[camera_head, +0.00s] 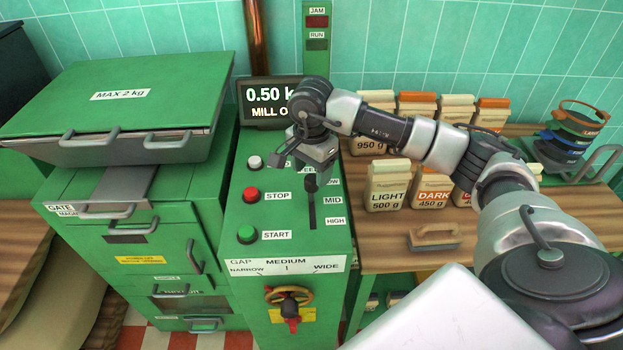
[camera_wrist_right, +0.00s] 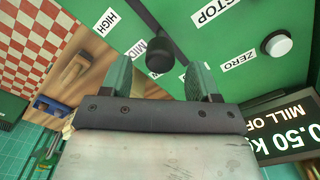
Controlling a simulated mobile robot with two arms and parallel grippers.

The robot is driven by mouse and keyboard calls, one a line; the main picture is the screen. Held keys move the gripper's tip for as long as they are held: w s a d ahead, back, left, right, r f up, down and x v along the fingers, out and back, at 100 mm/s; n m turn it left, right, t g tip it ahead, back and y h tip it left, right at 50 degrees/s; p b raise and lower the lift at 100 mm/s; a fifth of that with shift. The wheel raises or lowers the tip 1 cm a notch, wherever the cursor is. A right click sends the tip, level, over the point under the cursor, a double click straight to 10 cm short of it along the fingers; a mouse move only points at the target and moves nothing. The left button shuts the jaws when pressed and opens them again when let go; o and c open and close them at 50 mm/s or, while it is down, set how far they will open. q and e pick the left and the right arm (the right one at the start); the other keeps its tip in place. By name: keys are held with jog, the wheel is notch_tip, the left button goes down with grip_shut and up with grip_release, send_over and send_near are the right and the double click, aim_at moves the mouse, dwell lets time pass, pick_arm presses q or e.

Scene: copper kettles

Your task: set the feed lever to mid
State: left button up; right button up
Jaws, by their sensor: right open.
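The feed lever (camera_head: 310,184) has a dark knob on a green control panel, in a slot beside the labels LOW, MID and HIGH. In the head view the knob is near the LOW label, above MID. My right gripper (camera_head: 314,166) is just above the knob and hides the slot's upper end. In the right wrist view the round black knob (camera_wrist_right: 160,61) shows between the two open fingertips of the right gripper (camera_wrist_right: 159,78), with clear space on both sides. I see no grip on it. My left gripper is not in view.
The red STOP button (camera_head: 251,194), green START button (camera_head: 247,234) and white ZERO button (camera_head: 254,162) are left of the lever. A display (camera_head: 268,98) reads 0.50 behind. A gap handwheel (camera_head: 288,298) is below. Coffee bags (camera_head: 388,188) stand on the wooden table right.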

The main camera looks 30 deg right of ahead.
aim_at(311, 178)
notch_tip(311, 178, up, 8)
jog(key=b, duration=0.1)
